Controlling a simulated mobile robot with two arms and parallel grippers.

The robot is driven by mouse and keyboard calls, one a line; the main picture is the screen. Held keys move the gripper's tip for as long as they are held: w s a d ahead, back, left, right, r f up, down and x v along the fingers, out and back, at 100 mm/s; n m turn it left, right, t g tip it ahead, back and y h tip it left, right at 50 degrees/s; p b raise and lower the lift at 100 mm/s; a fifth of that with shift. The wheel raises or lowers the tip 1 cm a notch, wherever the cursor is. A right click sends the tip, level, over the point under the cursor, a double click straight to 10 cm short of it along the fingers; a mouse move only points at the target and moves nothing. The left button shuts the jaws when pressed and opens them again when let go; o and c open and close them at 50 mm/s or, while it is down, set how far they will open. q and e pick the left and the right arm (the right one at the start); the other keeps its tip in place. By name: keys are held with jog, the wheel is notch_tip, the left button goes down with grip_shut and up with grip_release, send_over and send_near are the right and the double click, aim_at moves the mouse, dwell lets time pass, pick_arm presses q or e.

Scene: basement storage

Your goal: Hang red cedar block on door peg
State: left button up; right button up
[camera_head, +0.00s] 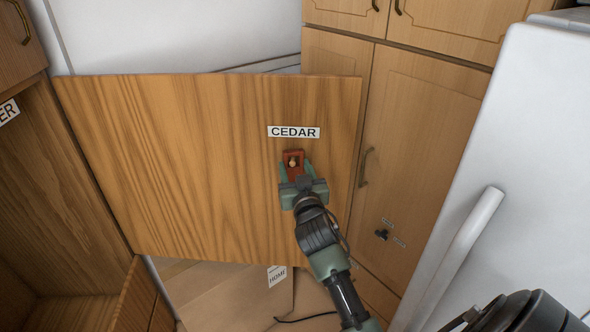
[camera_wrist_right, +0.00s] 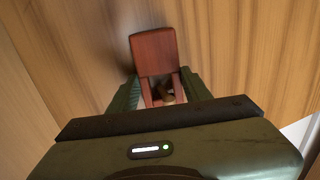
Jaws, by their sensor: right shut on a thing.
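The red cedar block (camera_head: 294,155) is against the open wooden door panel (camera_head: 180,160), just below the white CEDAR label (camera_head: 293,132). A light, rounded peg tip (camera_head: 293,162) shows inside the dark opening of the block; how deep it sits is unclear. My right gripper (camera_head: 294,171) is shut on the block, one green finger on each side. In the right wrist view the block (camera_wrist_right: 153,52) stands out between the fingers, and a brownish peg end (camera_wrist_right: 167,97) shows in its opening near the palm. My left gripper is not in view.
Tall wooden cabinets (camera_head: 415,140) stand behind and to the right. A white appliance with a long handle (camera_head: 465,240) is at the right. An open wooden cabinet (camera_head: 60,180) is at the left. A cardboard box (camera_head: 215,290) sits below the door.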

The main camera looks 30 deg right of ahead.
dwell(0.4)
jog(key=o, duration=1.4)
